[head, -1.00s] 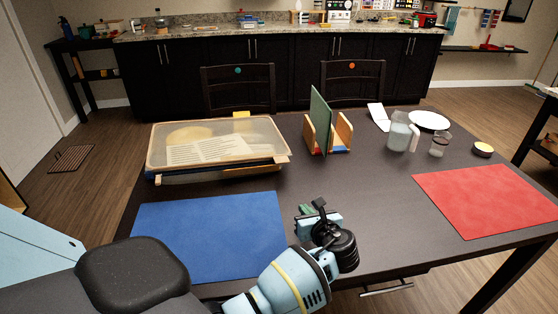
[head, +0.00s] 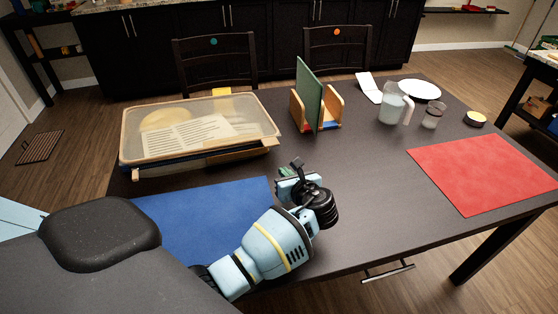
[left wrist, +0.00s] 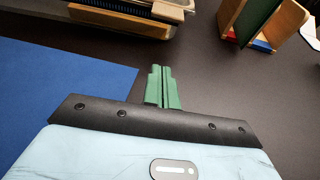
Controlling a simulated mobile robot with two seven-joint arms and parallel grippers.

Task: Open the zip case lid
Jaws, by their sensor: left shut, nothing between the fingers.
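The zip case (head: 200,133) lies at the back left of the dark table. It has a see-through lid with a tan rim, and the lid looks closed. A pale sheet and a round yellowish thing show through it. Its near edge also shows at the top of the left wrist view (left wrist: 128,18). My left gripper (head: 284,171) is over the table, in front of and to the right of the case, apart from it. Its green fingers (left wrist: 162,72) are together and empty in the left wrist view. My right gripper is not in view.
A blue mat (head: 205,222) lies in front of the case, a red mat (head: 485,172) at the right. A wooden holder (head: 331,106) with a green board (head: 309,96) stands right of the case. A jug (head: 391,105), glass (head: 432,117) and plate (head: 420,90) are behind the red mat.

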